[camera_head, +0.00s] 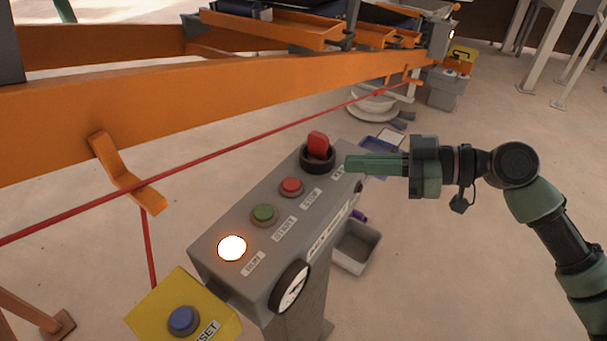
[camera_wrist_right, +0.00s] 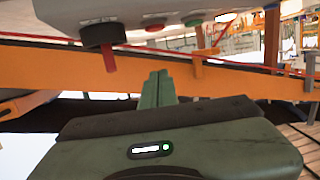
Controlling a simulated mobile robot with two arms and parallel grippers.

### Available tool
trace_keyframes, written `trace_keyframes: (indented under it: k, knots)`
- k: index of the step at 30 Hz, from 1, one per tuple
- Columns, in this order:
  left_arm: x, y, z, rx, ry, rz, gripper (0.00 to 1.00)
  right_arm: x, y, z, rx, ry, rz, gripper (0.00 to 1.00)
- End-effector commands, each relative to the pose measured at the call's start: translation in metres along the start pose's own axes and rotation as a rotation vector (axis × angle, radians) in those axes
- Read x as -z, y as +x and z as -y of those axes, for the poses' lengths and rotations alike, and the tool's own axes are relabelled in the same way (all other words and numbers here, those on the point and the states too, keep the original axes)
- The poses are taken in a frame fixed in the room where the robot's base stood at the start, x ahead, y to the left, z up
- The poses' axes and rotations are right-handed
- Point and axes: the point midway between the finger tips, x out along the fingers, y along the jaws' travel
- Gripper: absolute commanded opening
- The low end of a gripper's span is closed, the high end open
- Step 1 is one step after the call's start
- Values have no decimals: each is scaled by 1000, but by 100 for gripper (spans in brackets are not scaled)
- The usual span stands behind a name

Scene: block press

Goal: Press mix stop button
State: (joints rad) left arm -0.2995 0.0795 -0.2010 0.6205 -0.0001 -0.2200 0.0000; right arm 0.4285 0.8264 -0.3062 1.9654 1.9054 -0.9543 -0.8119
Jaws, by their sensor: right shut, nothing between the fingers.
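The grey control box (camera_head: 230,250) stands in the middle of the head view. On its top are a red stop button (camera_head: 291,186), a green start button (camera_head: 264,214), a lit white run lamp (camera_head: 232,248) and a red switch (camera_head: 318,146) in a black collar. The red button also shows in the right wrist view (camera_wrist_right: 154,27). My right gripper (camera_head: 348,163) is shut and empty. Its tips appear just right of the switch in the head view, apart from the stop button. My left gripper is not in view.
A yellow box with a blue button (camera_head: 183,320) is at the lower left. A red cord (camera_head: 220,151) runs along the orange frame (camera_head: 240,88) behind the box. A grey bin (camera_head: 357,246) stands on the floor to the right. A round gauge (camera_head: 290,287) is on the box's front.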

Motion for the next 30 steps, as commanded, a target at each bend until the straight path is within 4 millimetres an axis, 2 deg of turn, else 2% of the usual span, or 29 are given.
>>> trace_keyframes:
  k: [7, 11, 14, 25, 27, 30]
  knots:
    - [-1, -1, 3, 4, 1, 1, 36, 0, 1, -1, -3, 2, -1, 0]
    - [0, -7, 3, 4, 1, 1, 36, 2, 9, -2, -3, 3, -2, 0]
    - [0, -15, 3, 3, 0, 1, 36, 4, 24, -1, -1, 3, -2, 0]
    - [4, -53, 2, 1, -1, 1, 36, 6, 101, -2, -3, 4, -3, 0]
    - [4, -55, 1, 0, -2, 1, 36, -11, 104, -2, -4, 10, 2, 0]
    - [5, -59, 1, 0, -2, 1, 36, -25, 106, -2, -5, 7, 1, 0]
